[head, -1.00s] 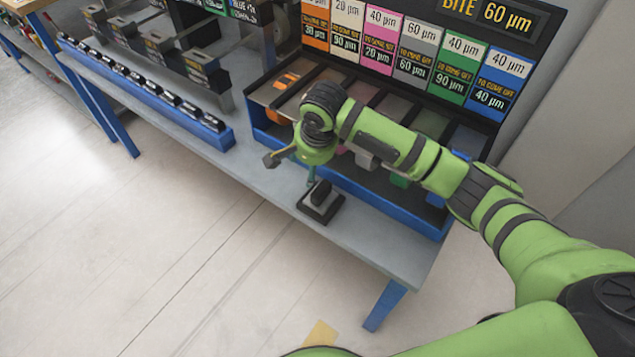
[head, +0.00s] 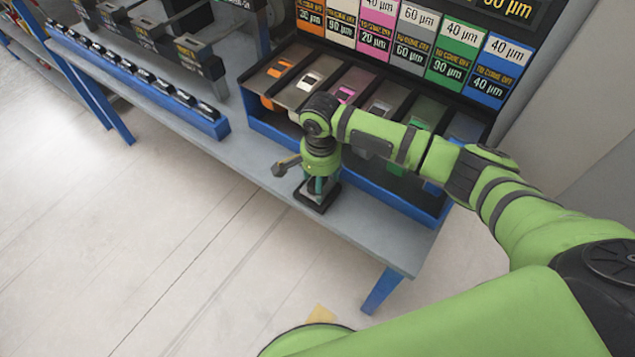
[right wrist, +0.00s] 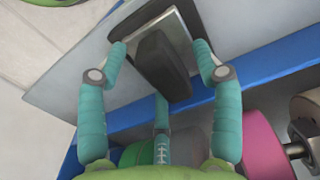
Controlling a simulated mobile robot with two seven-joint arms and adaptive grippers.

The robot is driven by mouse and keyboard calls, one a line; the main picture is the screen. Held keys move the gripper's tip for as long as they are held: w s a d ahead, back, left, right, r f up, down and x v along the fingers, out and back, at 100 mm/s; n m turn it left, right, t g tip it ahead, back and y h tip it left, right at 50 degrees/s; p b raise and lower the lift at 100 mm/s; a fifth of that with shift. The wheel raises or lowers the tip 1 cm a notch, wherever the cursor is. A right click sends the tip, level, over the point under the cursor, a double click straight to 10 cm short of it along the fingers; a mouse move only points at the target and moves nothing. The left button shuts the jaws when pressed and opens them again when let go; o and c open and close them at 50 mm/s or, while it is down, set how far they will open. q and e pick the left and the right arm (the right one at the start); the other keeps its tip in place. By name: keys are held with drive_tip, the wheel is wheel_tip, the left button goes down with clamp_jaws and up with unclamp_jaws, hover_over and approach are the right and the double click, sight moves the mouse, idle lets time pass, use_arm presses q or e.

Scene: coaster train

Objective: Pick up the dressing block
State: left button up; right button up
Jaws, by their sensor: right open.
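The dressing block, a dark block (right wrist: 160,62) on a flat dark-rimmed plate (right wrist: 185,22), sits on the grey bench near its front edge. In the head view only the plate's dark rim (head: 304,198) shows clearly; my right gripper (head: 317,187) is directly above and hides most of the block. In the right wrist view my right gripper (right wrist: 160,52) is open, with teal fingers on both sides of the block and a third finger below it. A gap shows between the side fingers and the block. My left gripper is not in view.
A blue-edged rack (head: 385,195) with compartments of coloured items stands right behind the block. A label board (head: 420,45) rises at the back. A blue rail (head: 150,92) with several dark pieces lies along the left bench edge. The bench (head: 262,165) is bare left of the block.

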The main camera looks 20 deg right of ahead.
clamp_jaws()
drive_tip(key=shift+r, duration=0.15)
